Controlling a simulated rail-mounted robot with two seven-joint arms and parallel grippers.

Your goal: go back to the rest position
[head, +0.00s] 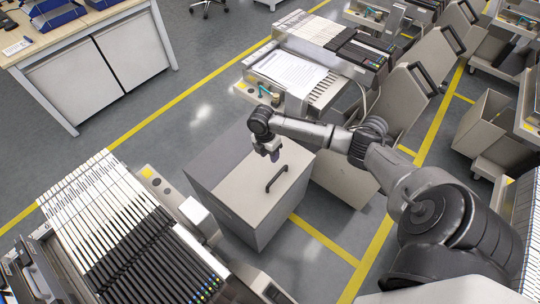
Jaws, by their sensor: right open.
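My right arm reaches in from the right side of the head view. My right gripper (274,156) hangs at the end of it, pointing down above the grey box (233,196) with a black handle on its top. The gripper is small in the picture and holds nothing that I can see. My left gripper is not in view.
A feeder trolley (165,200) with several feeders stands at the lower left, another trolley (325,60) at the top. A workbench (75,45) with blue trays is at the upper left. Grey floor with yellow lines (190,90) lies clear between bench and trolleys.

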